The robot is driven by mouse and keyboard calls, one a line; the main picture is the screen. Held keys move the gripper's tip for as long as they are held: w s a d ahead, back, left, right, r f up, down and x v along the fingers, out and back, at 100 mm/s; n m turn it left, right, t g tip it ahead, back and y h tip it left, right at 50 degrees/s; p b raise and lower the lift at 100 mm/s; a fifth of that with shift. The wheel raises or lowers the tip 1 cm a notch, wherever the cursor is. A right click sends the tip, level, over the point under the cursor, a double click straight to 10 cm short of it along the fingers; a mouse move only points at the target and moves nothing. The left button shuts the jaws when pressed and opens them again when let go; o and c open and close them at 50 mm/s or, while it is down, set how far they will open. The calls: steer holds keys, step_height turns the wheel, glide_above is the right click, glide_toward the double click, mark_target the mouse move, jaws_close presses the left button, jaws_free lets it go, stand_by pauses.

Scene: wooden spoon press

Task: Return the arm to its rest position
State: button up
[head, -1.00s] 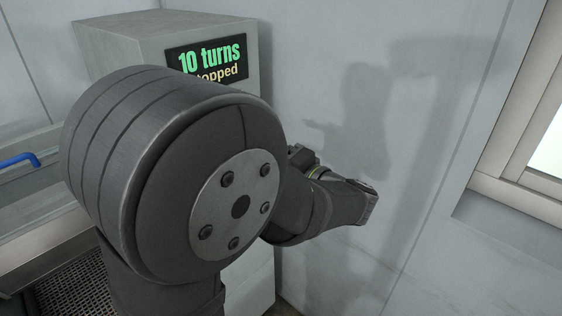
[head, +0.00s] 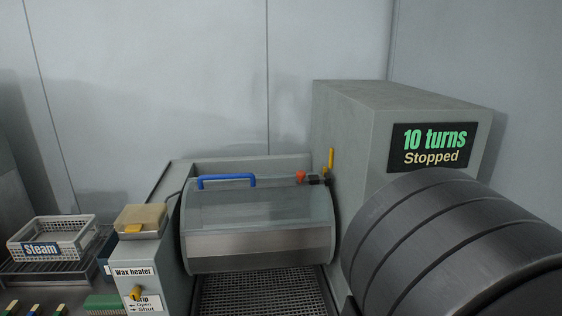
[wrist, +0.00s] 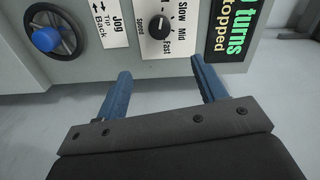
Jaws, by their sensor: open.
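My gripper (wrist: 163,92) shows in the wrist view with its two blue fingers apart and nothing between them. It hangs in front of the machine's control face, below a black speed knob (wrist: 159,26) marked Slow, Mid and Fast. In the head view a dark, rounded part of my arm fills the lower right, and the gripper itself is out of that view. The grey control box (head: 345,130) carries a display (head: 433,146) reading "10 turns" and "Stopped".
A clear drum (head: 260,215) with a blue handle (head: 226,181) stands left of the control box. A wax heater box (head: 135,270) and a basket labelled Steam (head: 75,235) are further left. A blue-hubbed handwheel (wrist: 47,38) and a Jog label (wrist: 110,22) are on the control face.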

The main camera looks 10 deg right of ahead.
steer(key=w, duration=1.7)
steer(key=s, duration=1.7)
steer(key=w+m, duration=1.5)
steer(key=w, duration=0.2)
steer(key=shift+f+m, duration=0.15)
steer(key=shift+m, duration=0.15)
steer(key=shift+c, duration=0.3)
stand_by(1.3)
